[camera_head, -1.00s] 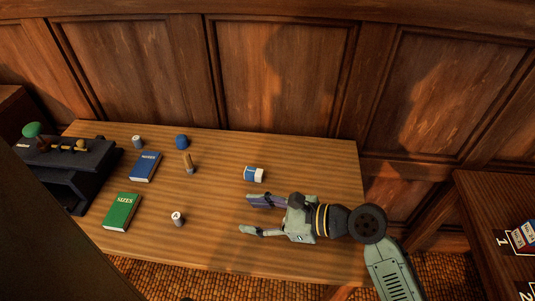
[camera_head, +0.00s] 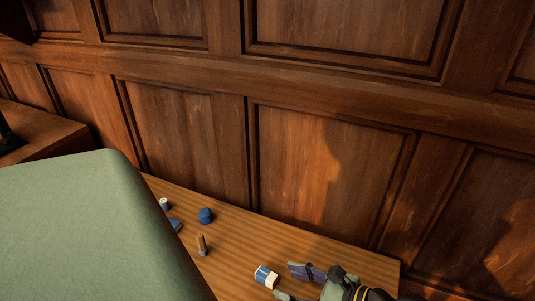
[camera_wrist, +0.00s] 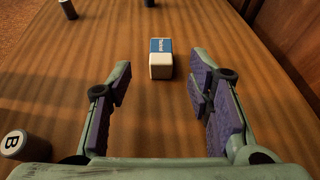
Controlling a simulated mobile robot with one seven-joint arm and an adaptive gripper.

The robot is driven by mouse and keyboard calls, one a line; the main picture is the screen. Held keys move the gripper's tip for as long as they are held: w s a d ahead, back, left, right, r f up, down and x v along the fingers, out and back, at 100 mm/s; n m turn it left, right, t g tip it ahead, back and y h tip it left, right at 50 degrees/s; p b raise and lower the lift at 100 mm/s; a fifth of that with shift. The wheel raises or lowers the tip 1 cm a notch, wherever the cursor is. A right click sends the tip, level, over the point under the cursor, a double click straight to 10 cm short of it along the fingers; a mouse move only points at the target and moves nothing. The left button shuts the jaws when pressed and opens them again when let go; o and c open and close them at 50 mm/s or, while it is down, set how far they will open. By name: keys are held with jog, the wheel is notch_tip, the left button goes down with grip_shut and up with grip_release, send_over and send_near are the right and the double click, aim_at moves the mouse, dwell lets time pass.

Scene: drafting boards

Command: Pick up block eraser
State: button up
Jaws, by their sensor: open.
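The block eraser (camera_wrist: 161,59) is a white block with a blue sleeve. It lies on the wooden table ahead of my gripper in the wrist view, in line with the gap between the fingers. My gripper (camera_wrist: 160,105) is open, its purple-padded fingers spread wide with nothing between them. In the head view the eraser (camera_head: 265,276) lies near the bottom edge, just left of my gripper (camera_head: 292,283), which is partly cut off by the frame.
A white cylinder marked B (camera_wrist: 14,143) stands at the left in the wrist view. A blue round object (camera_head: 206,215), a small brush-like item (camera_head: 201,245) and a white-topped cylinder (camera_head: 165,203) stand farther left. A panelled wall (camera_head: 190,130) backs the table.

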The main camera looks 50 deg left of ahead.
aim_at(271, 276)
jog(key=shift+x, duration=2.75)
jog(key=shift+w, duration=0.1)
jog(key=shift+c, duration=0.3)
grip_shut()
